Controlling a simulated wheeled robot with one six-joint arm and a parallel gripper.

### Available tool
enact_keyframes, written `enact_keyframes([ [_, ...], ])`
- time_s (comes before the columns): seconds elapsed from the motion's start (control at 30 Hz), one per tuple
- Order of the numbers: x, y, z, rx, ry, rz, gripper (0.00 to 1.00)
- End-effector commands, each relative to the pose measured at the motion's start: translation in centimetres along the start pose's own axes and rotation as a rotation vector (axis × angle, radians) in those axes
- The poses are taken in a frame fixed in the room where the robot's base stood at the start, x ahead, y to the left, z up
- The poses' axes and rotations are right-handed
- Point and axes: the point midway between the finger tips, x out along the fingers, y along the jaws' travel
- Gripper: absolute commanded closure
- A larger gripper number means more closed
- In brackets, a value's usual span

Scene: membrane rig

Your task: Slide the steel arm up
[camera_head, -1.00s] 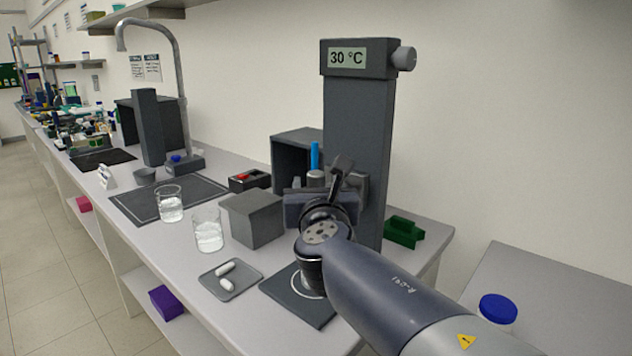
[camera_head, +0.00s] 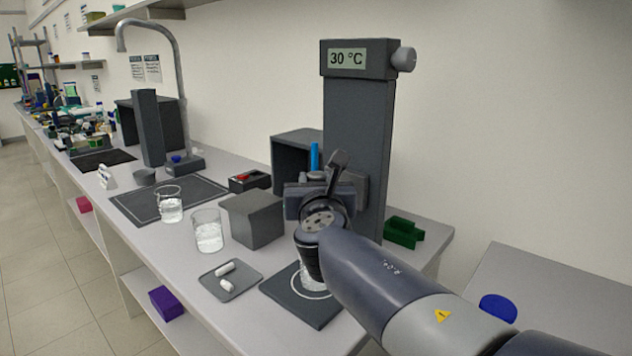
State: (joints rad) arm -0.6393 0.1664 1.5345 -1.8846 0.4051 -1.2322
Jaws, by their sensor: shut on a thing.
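The steel arm (camera_head: 295,202) is a blue-grey block on the front of a dark upright column (camera_head: 357,130). A blue rod (camera_head: 315,156) stands upright at it. My gripper (camera_head: 337,172) is at the steel arm, in front of the column, and is shut on it. My wrist hides the contact and much of the steel arm. A clear glass vessel (camera_head: 307,277) is below my wrist, partly hidden, on a dark square plate (camera_head: 292,312).
A green block (camera_head: 402,232) is right of the column. The column's upper face is clear.

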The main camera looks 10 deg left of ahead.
Motion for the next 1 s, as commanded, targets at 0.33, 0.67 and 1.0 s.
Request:
enact_keyframes([
  [0.33,0.0,0.0,0.0,0.000,0.000,0.000,1.00],
  [0.67,0.0,0.0,2.1,0.002,0.000,0.000,1.00],
  [1.0,0.0,0.0,9.1,0.001,-0.001,-0.001,1.00],
])
